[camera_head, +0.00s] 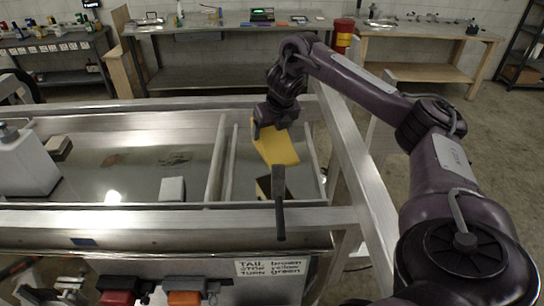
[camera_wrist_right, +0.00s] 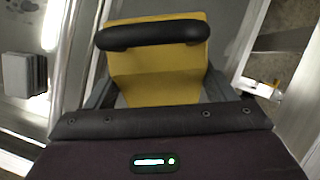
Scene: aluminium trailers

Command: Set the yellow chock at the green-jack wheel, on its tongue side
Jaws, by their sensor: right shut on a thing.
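The yellow chock (camera_head: 276,147) is held in my right gripper (camera_head: 270,122), above the right end of the aluminium trailer frame (camera_head: 350,160). In the right wrist view the chock (camera_wrist_right: 155,73) fills the space between the fingers, and a black bar-shaped handle crosses its upper part. My right gripper (camera_wrist_right: 157,100) is shut on it. I cannot make out a green jack or a wheel in either view. My left gripper is not in view.
A white block (camera_head: 172,189) lies in the trailer bed. A lettered sign (camera_head: 270,267) hangs on the near side. Workbenches (camera_head: 225,75) line the back.

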